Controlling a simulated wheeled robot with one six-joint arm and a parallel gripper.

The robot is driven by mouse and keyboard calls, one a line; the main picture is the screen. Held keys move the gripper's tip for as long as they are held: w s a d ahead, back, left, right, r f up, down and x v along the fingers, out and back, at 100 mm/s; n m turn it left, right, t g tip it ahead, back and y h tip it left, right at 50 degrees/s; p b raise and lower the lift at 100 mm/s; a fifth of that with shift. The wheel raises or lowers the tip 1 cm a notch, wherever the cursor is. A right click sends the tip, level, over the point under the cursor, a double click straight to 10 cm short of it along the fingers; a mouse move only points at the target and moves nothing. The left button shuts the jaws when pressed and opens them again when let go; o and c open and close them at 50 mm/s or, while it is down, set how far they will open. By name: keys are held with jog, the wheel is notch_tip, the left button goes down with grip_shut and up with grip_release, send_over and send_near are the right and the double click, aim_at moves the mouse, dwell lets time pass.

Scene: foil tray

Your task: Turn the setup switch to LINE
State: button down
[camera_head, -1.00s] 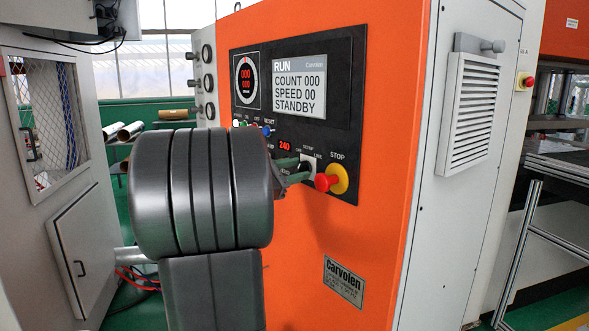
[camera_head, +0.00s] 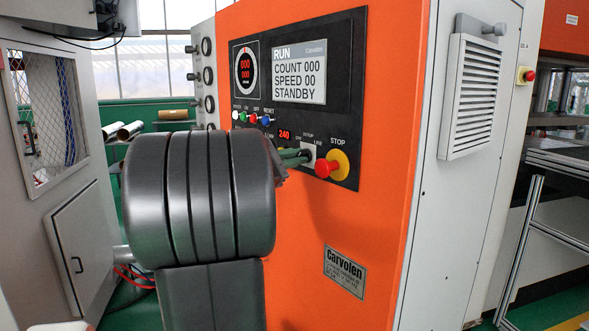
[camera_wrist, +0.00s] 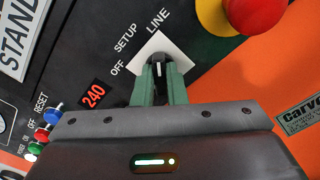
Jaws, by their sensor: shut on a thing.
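The setup switch (camera_wrist: 158,66) is a small black knob with a white line, on a white square plate (camera_wrist: 178,50). The labels OFF, SETUP and LINE run around it. In the wrist view the white line points up the picture, toward the word LINE. My gripper (camera_wrist: 160,82) has its green fingers closed on both sides of the knob. In the head view my gripper (camera_head: 300,155) reaches the white plate (camera_head: 309,152) from the left, and its fingers and wrist hide most of the knob.
A red STOP button on a yellow base (camera_head: 341,164) sits close to the right of the switch. Several coloured buttons (camera_head: 252,118) and a red 240 readout (camera_head: 284,134) are to its left. The display (camera_head: 299,77) reads RUN, STANDBY.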

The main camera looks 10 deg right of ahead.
jog(key=shift+m, duration=0.4)
jog(key=c, duration=1.5)
grip_release()
jog(key=shift+o, duration=0.2)
jog(key=b+v, duration=0.2)
jog(key=v, duration=1.2)
jog(key=shift+d, duration=0.2)
jog(key=p+x, duration=0.1)
jog(key=x, duration=1.2)
jog(key=shift+w+d+p, duration=0.2)
jog(key=shift+d+p, duration=0.05)
jog(key=shift+p, duration=0.1)
